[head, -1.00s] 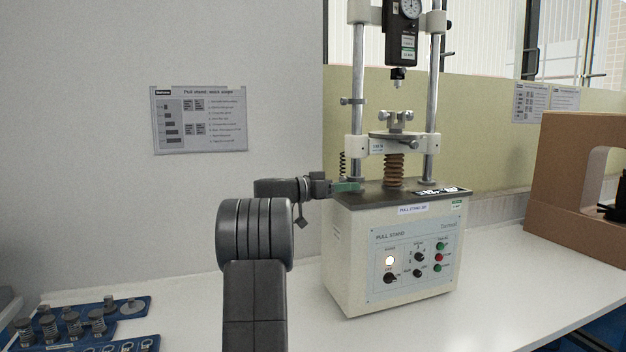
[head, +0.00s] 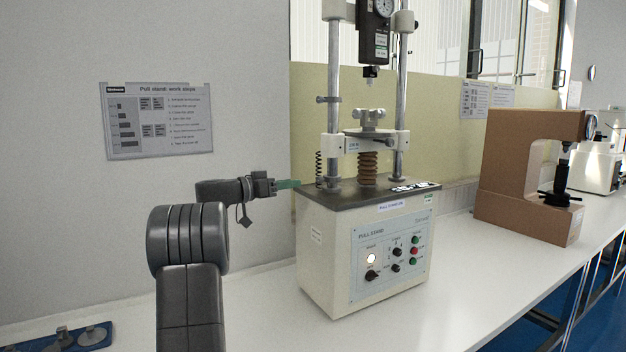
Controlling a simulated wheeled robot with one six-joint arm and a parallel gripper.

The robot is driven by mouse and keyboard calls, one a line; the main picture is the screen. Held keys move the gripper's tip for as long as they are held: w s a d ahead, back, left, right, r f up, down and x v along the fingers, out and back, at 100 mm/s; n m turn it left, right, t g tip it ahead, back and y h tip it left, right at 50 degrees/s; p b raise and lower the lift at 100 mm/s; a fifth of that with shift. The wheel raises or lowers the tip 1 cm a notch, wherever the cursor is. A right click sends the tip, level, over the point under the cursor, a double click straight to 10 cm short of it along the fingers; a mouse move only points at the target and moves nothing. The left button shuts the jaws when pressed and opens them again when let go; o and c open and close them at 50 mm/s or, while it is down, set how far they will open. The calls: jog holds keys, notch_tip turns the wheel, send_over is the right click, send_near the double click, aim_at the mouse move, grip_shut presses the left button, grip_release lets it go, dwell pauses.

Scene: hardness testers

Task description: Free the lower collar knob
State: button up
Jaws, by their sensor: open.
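The pull stand (head: 365,255) is a cream box with a dark top and two steel columns. On its left column, a small dark collar (head: 328,99) with a side knob sits high up. Another small fitting (head: 328,182) is low at the column's foot, probably the lower collar; its knob is too small to make out. My gripper (head: 290,184), with green fingers, is open and empty. In the picture it is just left of that low fitting, near the stand's top left edge, with a gap. The fingers are seen side-on.
A cream crosshead (head: 352,145) spans the columns above a brown bellows (head: 368,167). A thin coil spring (head: 318,167) stands beside the left column. A brown tester (head: 515,180) is to the right. The white bench (head: 430,310) is clear in front. A blue tray (head: 85,340) lies lower left.

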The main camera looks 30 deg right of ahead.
aim_at(317, 179)
jog(key=d, duration=0.3)
jog(key=d+p, duration=0.1)
jog(key=d, duration=0.5)
jog(key=shift+w, duration=0.35)
grip_shut()
